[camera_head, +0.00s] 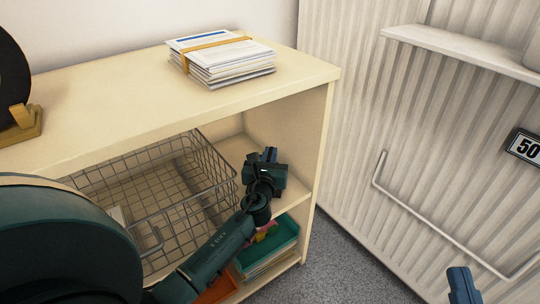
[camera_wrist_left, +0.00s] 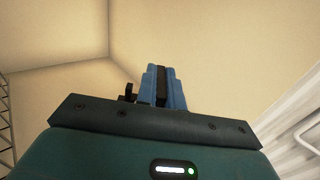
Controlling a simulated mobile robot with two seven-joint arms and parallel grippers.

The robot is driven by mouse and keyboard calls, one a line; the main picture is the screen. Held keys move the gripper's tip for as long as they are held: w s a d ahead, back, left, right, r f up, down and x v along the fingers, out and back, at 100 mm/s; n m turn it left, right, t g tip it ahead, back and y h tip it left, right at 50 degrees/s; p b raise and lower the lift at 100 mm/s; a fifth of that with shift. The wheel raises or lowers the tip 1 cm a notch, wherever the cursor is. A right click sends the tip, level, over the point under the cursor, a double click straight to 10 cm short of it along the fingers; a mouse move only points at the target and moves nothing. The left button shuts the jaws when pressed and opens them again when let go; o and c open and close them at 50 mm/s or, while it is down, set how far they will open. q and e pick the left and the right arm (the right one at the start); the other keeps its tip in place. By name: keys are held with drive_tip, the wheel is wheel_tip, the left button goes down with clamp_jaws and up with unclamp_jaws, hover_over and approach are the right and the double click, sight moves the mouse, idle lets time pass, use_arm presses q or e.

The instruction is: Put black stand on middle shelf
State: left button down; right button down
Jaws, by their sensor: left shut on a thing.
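My left gripper (camera_head: 268,156) reaches into the open bookcase, over the right part of the middle shelf (camera_head: 288,196), right of the wire basket. In the left wrist view its blue fingers (camera_wrist_left: 164,86) are shut on a narrow black piece, the black stand (camera_wrist_left: 162,84). A small dark part of it sticks out left of the fingers. Most of the stand is hidden by the gripper, and I cannot tell if it touches the shelf. A blue fingertip of my right gripper (camera_head: 461,286) shows at the bottom right; its opening cannot be seen.
The wire basket (camera_head: 165,185) fills the shelf's left part. Below are a green tray (camera_head: 275,243) and an orange item (camera_head: 217,290). A banded paper stack (camera_head: 222,58) lies on top. A ribbed wall with a rail (camera_head: 430,217) stands at right.

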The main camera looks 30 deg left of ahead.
use_arm(q)
drive_tip(key=shift+f+b, duration=0.55)
drive_tip(key=shift+f, duration=0.1)
drive_tip(key=c, duration=1.4)
unclamp_jaws()
drive_tip(key=shift+c, duration=0.2)
